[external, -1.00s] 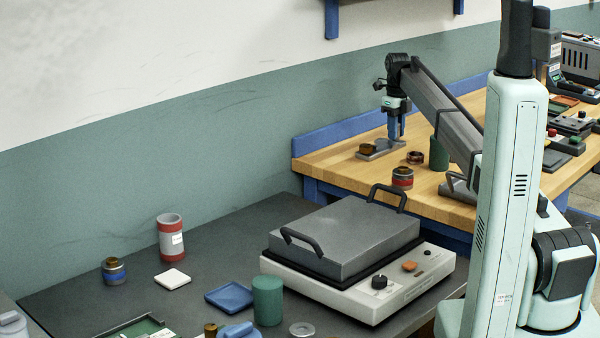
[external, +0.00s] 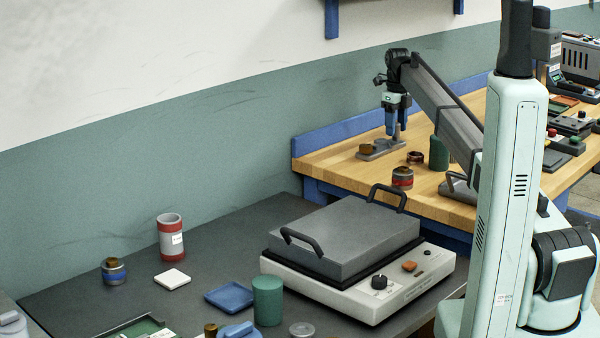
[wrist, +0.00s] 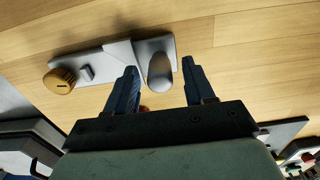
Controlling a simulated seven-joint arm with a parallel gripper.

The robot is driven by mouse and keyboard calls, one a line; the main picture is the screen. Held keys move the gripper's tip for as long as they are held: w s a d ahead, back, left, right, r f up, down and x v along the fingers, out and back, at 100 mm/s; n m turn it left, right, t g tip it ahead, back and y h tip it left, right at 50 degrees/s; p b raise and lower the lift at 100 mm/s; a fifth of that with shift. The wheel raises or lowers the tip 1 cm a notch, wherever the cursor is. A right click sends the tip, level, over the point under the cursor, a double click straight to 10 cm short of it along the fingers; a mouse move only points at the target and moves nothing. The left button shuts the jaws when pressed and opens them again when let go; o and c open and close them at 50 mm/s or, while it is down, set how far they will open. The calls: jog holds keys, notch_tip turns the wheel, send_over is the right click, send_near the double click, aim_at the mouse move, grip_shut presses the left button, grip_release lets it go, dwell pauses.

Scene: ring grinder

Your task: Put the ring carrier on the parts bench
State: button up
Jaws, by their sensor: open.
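A grey metal plate with a brass knob and an upright rounded post, which looks like the ring carrier (external: 379,154), lies on the wooden bench (external: 335,166). It also shows in the wrist view (wrist: 115,53), with the brass knob (wrist: 59,81) at its left and the post (wrist: 160,73) at its right. My gripper (external: 396,132) is above the post end of the plate. In the wrist view, my gripper (wrist: 159,68) is open, with one finger on each side of the post and gaps between. The post's far side is hidden.
On the bench near the carrier are a dark ring (external: 415,157), a red-banded can (external: 402,177) and a green cylinder (external: 439,153). A grey-lidded machine (external: 345,238) stands on the dark table in front. The wooden bench's left front corner is clear.

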notch_tip(320, 180, up, 11)
jog(key=shift+f, duration=0.15)
jog(key=shift+o, duration=0.3)
